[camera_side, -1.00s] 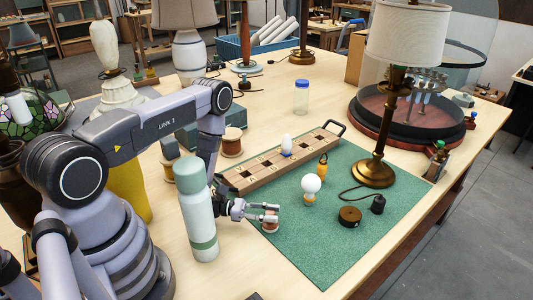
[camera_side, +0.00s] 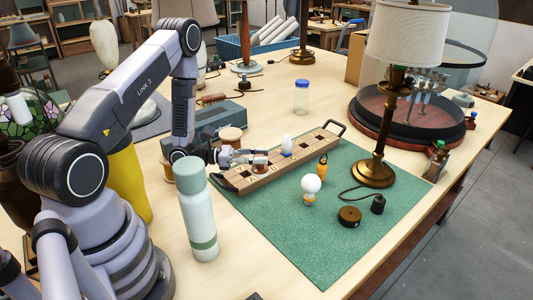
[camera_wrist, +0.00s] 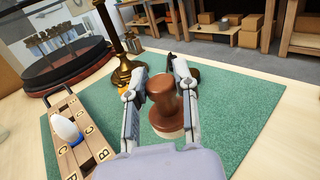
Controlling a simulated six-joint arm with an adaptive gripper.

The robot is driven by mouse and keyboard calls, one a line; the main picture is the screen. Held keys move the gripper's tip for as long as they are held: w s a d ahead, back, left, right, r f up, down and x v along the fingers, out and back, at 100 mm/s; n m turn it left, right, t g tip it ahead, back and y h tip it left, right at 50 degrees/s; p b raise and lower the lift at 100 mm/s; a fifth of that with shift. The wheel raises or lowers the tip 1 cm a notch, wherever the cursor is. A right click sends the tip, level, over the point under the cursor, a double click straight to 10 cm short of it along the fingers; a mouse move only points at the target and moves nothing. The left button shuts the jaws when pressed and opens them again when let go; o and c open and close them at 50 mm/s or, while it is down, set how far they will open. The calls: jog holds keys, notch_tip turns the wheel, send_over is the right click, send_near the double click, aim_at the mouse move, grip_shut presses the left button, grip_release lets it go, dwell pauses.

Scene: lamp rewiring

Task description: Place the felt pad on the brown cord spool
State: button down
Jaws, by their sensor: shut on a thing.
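My gripper (camera_side: 252,158) is shut on the felt pad (camera_side: 260,163), a brown turned-wood knob with a wide, pale-bottomed base. In the wrist view, the pad (camera_wrist: 165,98) stands upright between the two fingers (camera_wrist: 160,90). The side view shows it in front of the near-left part of the lettered wooden rack; its height above it is hard to tell. A brown cord spool (camera_side: 231,137) with pale wooden ends stands on the table behind my gripper, partly hidden by it. Another spool (camera_side: 168,172) shows partly, left of my wrist. Neither spool shows in the wrist view.
A pale green bottle (camera_side: 197,215) stands near my arm. The rack (camera_side: 265,174) holds a white bulb (camera_side: 286,144). The green mat (camera_side: 300,245) carries an orange-based bulb (camera_side: 310,188), a brown disc (camera_side: 349,216) and a brass lamp (camera_side: 376,172). The mat's near part is clear.

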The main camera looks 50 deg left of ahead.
jog(key=s+a+r+n+t+y, duration=0.1)
jog(key=a+r+n+t+y, duration=0.2)
jog(key=a, duration=0.8)
jog(key=s+a+r+n+y, duration=0.15)
jog(key=a+r, duration=0.35)
jog(key=a, duration=0.5)
send_over(230, 133)
jog(key=shift+m+y, duration=0.35)
jog(key=shift+y, duration=0.1)
notch_tip(230, 133, down, 9)
jog(key=shift+d+f, duration=0.15)
jog(key=shift+f, duration=0.05)
jog(key=shift+w+f, duration=0.1)
jog(key=shift+f, duration=1.55)
jog(key=shift+f, duration=0.1)
jog(key=c, duration=0.9)
grip_release()
jog(key=shift+o, duration=0.2)
